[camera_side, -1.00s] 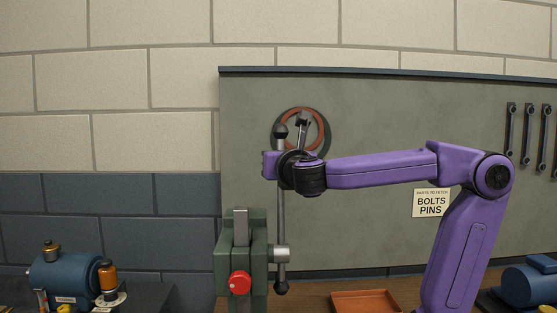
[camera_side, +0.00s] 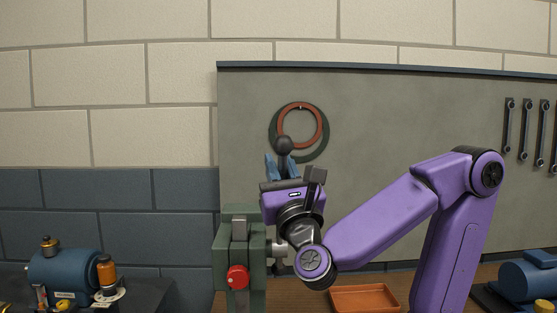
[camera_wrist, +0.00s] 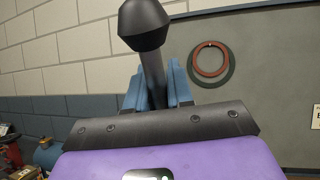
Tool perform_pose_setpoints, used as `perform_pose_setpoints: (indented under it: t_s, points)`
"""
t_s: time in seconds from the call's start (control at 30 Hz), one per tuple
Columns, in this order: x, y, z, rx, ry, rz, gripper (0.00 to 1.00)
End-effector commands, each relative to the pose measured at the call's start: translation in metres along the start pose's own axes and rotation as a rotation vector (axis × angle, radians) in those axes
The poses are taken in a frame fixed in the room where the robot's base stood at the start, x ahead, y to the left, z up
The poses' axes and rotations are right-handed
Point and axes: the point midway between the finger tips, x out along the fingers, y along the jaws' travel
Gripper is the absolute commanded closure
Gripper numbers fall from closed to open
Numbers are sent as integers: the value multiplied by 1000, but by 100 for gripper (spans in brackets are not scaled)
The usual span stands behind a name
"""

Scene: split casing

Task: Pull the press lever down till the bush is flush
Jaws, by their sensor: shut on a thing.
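The press (camera_side: 226,262) is a green body with a grey ram (camera_side: 239,229) standing out of its top and a red knob (camera_side: 238,278) on its front. The lever's black ball knob (camera_side: 284,145) shows above my gripper (camera_side: 282,168). My gripper's blue fingers are shut on the lever shaft just below the ball. In the wrist view the shaft (camera_wrist: 153,80) stands between the two blue fingers, with the ball at the top. My wrist hides most of the lever's lower part. The bush cannot be made out in either view.
An orange tray (camera_side: 365,297) lies on the bench right of the press. A blue motor-like unit (camera_side: 65,273) stands at the left and another (camera_side: 528,280) at the right. Rings (camera_side: 300,127) and several spanners (camera_side: 525,130) hang on the back panel.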

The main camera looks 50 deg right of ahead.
Motion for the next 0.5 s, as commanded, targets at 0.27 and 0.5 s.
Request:
perform_pose_setpoints:
  t_s: [0.27, 0.5]
  points:
    - [-16, 3, 2, -18, -78, 2, 100]
    - [-18, 3, 2, -21, -89, 0, 100]
